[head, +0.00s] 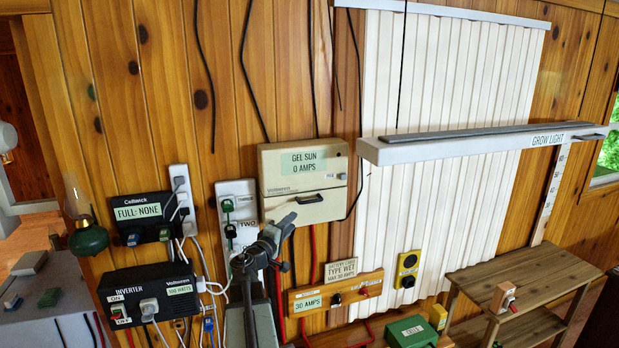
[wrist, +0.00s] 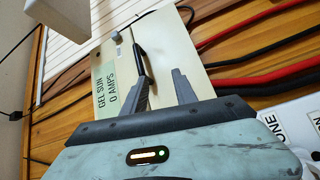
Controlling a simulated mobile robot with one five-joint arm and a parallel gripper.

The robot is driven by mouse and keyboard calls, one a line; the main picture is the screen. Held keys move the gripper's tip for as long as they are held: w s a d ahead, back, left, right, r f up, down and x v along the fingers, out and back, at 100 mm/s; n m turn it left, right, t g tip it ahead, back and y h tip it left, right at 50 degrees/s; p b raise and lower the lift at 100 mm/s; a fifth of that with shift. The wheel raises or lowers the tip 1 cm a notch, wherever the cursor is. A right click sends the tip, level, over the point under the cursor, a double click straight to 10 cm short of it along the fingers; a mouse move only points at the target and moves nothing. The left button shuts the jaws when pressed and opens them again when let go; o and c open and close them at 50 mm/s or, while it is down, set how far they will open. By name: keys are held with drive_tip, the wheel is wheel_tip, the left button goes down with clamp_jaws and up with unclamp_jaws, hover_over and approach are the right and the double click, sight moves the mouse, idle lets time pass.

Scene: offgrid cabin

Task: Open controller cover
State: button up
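The controller is a beige wall box (head: 268,185) labelled "GEL SUN 0 AMPS", with a cover on its lower front that looks closed. A black handle (head: 309,199) is on the cover. In the wrist view the box (wrist: 172,50) is tilted, and its handle (wrist: 139,56) lies just beyond my fingers. My gripper (head: 281,222) is in front of the box's lower left edge in the head view. In the wrist view my gripper (wrist: 162,76) is open, with nothing visible between its fingers. The left fingertip overlaps the handle's near end; I cannot tell if they touch.
A power strip (head: 228,188) and the "FULL: NONE" box (head: 140,212) are left of the controller. The inverter (head: 128,296) is lower left. A wooden "30 AMPS" board (head: 330,291) is below. A grow light shelf (head: 450,148) juts out right. Cables (wrist: 255,80) run beside the box.

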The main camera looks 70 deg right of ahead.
sight(310, 202)
drive_tip(key=shift+n+h, duration=0.4)
drive_tip(key=shift+n, duration=0.1)
drive_tip(key=s+d+r, duration=0.1)
drive_tip(key=d, duration=0.2)
drive_tip(key=s+d+r, duration=0.1)
drive_tip(key=d, duration=0.2)
drive_tip(key=s+d+r+p, duration=0.1)
drive_tip(key=d+r, duration=0.1)
drive_tip(key=d, duration=0.2)
drive_tip(key=shift+s+r, duration=0.1)
drive_tip(key=shift+s, duration=0.3)
drive_tip(key=shift+a, duration=0.15)
drive_tip(key=shift+c, duration=0.3)
clamp_jaws()
drive_tip(key=shift+a, duration=0.1)
